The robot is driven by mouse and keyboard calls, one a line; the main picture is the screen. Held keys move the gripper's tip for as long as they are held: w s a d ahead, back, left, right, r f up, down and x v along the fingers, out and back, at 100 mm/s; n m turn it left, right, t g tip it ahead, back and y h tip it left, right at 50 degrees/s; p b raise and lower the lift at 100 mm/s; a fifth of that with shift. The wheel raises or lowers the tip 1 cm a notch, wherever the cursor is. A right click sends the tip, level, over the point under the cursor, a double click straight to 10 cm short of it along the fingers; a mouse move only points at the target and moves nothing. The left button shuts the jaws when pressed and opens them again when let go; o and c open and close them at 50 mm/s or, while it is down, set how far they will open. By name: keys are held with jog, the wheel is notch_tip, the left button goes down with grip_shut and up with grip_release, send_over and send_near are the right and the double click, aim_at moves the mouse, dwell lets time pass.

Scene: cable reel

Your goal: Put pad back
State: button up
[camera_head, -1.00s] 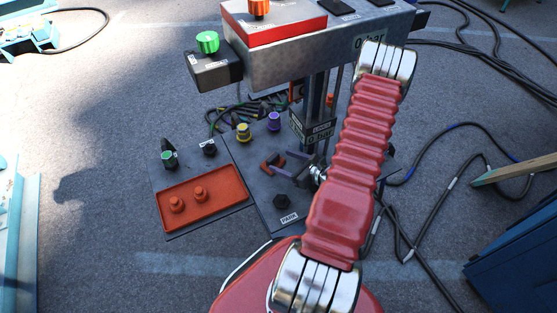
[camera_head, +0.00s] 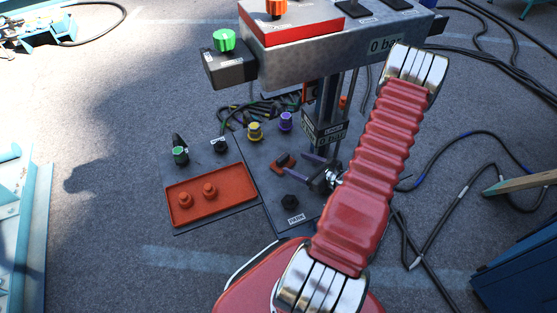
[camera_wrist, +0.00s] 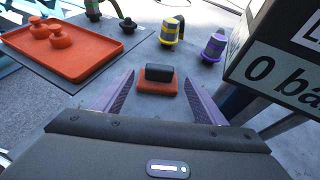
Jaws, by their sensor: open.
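The pad is a small orange-red block with a black grip on top. In the wrist view the pad (camera_wrist: 158,86) sits on the grey base plate, ahead of and between my purple fingers. In the head view the pad (camera_head: 281,162) lies just left of my gripper (camera_head: 301,167). My gripper (camera_wrist: 160,78) is open and empty, with its fingers spread either side of the pad's line. I cannot tell whether the fingertips reach past the pad's near edge. An orange tray (camera_head: 229,180) with two orange knobbed pieces stands left; it also shows in the wrist view (camera_wrist: 90,62).
A yellow knob (camera_head: 255,131) and a purple knob (camera_head: 286,121) stand behind the pad. A black knob (camera_head: 290,201) is near the PARK label (camera_head: 296,218). Posts and a "0 bar" box (camera_wrist: 285,75) rise close on the right. Cables (camera_head: 425,235) lie on the floor.

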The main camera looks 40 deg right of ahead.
jog(key=w+a+r+n+g+y, duration=0.2)
jog(key=a+r+n+g+y, duration=0.2)
jog(key=a+r+n, duration=0.6)
jog(key=w+a+r+n+g+y, duration=0.2)
jog(key=a+r+n+g+y, duration=0.15)
jog(key=a+r+n, duration=0.65)
jog(key=s+a+r+n+h, duration=0.4)
jog(key=r+n, duration=0.3)
jog(key=r, duration=0.2)
jog(key=s+a+r+n+h, duration=0.5)
jog(key=s+a+r+n, duration=0.1)
jog(key=r, duration=0.3)
jog(key=shift+s+a+r+n, duration=0.2)
jog(key=shift+s+a+n, duration=0.2)
jog(key=shift+s+n, duration=0.45)
jog(key=shift+w+g, duration=0.1)
jog(key=shift+g, duration=0.15)
